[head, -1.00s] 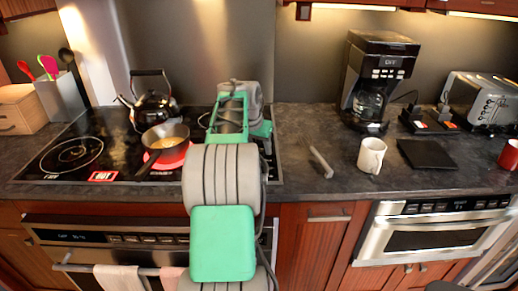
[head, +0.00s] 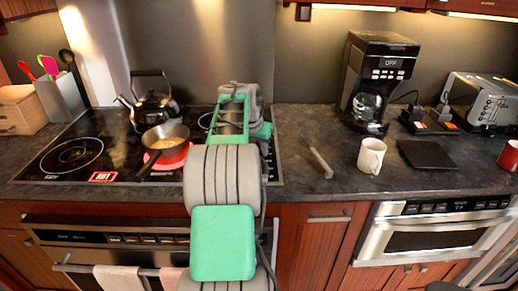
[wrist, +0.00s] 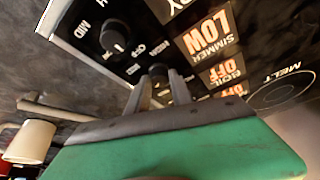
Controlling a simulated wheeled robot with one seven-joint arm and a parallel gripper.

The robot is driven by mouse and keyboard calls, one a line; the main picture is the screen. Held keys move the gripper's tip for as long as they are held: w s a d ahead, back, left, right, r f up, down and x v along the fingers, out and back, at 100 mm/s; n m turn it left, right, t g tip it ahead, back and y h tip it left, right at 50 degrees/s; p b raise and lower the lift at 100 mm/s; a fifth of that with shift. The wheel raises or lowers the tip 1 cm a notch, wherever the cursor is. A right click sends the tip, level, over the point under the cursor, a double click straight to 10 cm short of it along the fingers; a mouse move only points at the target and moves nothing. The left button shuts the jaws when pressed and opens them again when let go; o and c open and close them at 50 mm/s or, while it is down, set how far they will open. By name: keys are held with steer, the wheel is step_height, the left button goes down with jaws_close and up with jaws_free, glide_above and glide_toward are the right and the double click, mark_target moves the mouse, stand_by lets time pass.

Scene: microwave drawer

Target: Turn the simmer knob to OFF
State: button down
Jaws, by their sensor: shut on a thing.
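In the wrist view, a dark round knob (wrist: 158,73) stands on the black cooktop panel beside the lit label reading SIMMER LOW (wrist: 208,34). My gripper (wrist: 157,88) has its two grey fingers on either side of this knob and is shut on it. The fingers and the green gripper body hide part of the knob, so its pointer cannot be read. Smaller lit labels reading OFF (wrist: 228,73) sit nearby. In the head view, my arm hides the knobs and the fingertips at the right of the cooktop (head: 110,178).
A second knob (wrist: 113,40) with MID and OFF marks is close by. A pan (head: 168,133) sits on a glowing red burner, with a black kettle (head: 155,107) behind it. A white mug (head: 371,155) and a utensil (head: 318,158) lie to the right.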

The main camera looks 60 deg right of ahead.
steer(key=shift+n, duration=0.3)
steer(key=shift+s+n+t+b, duration=0.2)
steer(key=shift+n+t+b, duration=0.3)
steer(key=shift+n, duration=0.7)
steer(key=n, duration=0.1)
steer(key=n+t+y+p, duration=0.1)
steer(key=n, duration=0.1)
steer(key=shift+s+r+n, duration=0.1)
steer(key=shift+r+n, duration=0.05)
steer(key=shift+n, duration=0.15)
steer(key=n+t+y+p, duration=0.1)
steer(key=n+p, duration=0.3)
steer(key=shift+d+r, duration=0.1)
steer(key=shift+d, duration=0.05)
steer(key=shift+d+n+t+y+p, duration=0.1)
steer(key=shift+n+t+y+p, duration=0.5)
steer(key=shift+n+p, duration=0.9)
steer(key=shift+f+n, duration=0.2)
steer(key=shift+n, duration=0.1)
steer(key=c, duration=1.1)
jaws_free()
steer(key=shift+c, duration=0.2)
